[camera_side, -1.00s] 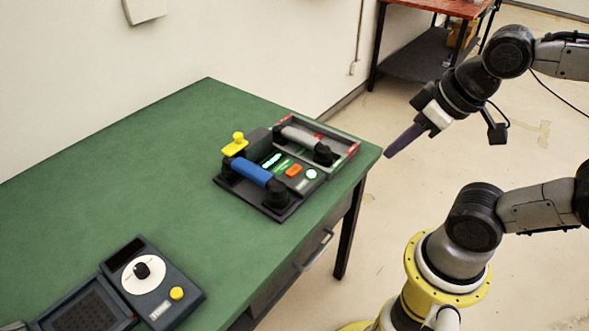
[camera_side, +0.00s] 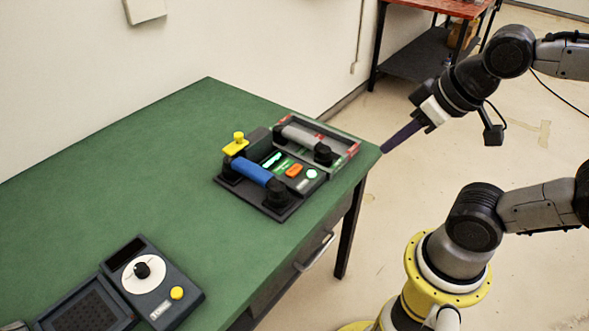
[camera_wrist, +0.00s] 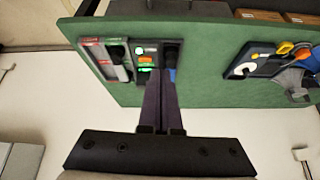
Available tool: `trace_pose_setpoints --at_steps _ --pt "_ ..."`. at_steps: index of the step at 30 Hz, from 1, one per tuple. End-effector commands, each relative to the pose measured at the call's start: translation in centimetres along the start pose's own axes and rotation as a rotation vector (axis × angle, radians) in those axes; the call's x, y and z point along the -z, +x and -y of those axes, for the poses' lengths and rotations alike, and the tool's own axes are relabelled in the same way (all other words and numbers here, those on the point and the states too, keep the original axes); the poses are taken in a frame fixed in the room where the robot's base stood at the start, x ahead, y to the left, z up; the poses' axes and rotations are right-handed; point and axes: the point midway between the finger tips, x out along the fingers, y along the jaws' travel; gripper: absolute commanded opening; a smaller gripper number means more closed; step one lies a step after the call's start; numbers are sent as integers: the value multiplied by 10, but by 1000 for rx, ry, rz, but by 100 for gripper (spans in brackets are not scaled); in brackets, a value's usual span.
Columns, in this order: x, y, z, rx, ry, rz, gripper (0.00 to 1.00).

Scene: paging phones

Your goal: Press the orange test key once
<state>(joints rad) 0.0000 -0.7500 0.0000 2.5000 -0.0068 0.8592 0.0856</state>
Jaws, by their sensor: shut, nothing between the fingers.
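The orange test key (camera_side: 294,170) sits on the dark phone unit (camera_side: 286,206) near the table's right end, beside a round pale-green key (camera_side: 311,173). A blue handset (camera_side: 251,171) lies along the unit's left side. In the wrist view the orange key (camera_wrist: 146,59) shows just beyond my fingertips. My gripper (camera_side: 385,150) is shut and empty, its long dark fingers together, beside the table's right corner and apart from the phone unit. The fingers also show in the wrist view (camera_wrist: 162,78), covering part of the unit's near side.
A second device with a white dial (camera_side: 143,275) and yellow button (camera_side: 177,293) is at the front left. The green tabletop (camera_side: 130,170) between is clear.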

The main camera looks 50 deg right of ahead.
Motion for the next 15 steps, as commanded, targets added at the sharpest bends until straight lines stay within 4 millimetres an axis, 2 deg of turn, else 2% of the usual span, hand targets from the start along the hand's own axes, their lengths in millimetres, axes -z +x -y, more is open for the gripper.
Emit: trace_pose_setpoints --at_steps 4,8,11,15 --pt "43 -3 -8 -25 143 -176 0" --pt "92 4 -16 -34 270 -324 0" --pt "127 16 -20 -19 346 -409 0" --pt "169 45 -20 38 430 -479 0"
